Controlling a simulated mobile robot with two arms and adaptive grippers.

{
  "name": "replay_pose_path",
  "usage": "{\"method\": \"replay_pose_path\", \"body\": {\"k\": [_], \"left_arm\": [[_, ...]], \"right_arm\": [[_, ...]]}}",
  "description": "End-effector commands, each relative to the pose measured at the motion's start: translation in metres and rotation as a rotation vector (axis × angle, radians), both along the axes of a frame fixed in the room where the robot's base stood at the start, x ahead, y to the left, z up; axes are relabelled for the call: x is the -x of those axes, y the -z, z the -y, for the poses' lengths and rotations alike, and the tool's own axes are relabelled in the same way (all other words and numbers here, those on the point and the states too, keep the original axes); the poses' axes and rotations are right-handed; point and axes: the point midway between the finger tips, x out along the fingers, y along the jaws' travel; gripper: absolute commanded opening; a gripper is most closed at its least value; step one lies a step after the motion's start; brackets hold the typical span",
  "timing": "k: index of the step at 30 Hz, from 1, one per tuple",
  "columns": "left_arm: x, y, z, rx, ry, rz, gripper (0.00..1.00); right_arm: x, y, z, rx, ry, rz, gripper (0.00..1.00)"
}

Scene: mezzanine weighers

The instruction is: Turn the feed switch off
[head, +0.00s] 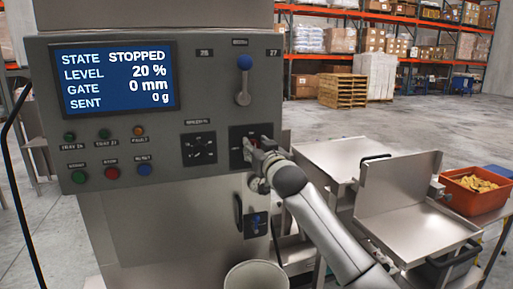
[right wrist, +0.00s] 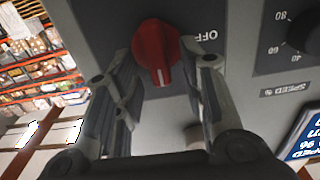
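The feed switch (right wrist: 157,52) is a red rotary knob on a dark plate marked OFF, seen in the right wrist view. In the head view its plate (head: 237,160) sits low on the right of the grey control panel (head: 220,104), and my gripper hides most of the knob. My right gripper (head: 262,150) is at the switch. In the right wrist view its fingers (right wrist: 160,85) stand apart on either side of the knob, with a gap on the left side; whether the right finger touches it I cannot tell. My left gripper is not in view.
The display (head: 116,78) reads STOPPED, level 20 %, gate 0 mm. A speed dial (head: 199,149) is left of the switch, and a blue-knobbed lever (head: 244,64) is above. Coloured buttons (head: 111,173) line the lower left. A bucket (head: 256,277) stands below, metal trays (head: 415,220) to the right.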

Motion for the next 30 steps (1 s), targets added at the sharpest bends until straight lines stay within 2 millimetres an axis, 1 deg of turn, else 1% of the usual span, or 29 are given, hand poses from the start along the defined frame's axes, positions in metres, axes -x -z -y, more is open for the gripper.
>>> {"method": "replay_pose_path", "body": {"k": [3,4,12,23,30], "left_arm": [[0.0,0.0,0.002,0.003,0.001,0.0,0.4],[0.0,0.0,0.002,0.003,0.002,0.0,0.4],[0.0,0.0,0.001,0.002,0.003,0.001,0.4],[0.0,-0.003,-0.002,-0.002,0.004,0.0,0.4],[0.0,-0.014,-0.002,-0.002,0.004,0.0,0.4]], "right_arm": [[0.0,0.0,0.0,0.0,0.0,0.0,0.38],[0.0,0.0,0.0,0.0,0.0,0.0,0.35],[0.0,0.0,0.0,0.0,0.0,0.0,0.0],[0.0,-0.001,-0.001,0.034,0.0,0.01,0.0],[0.001,-0.001,-0.002,0.161,0.0,0.05,0.0]]}}
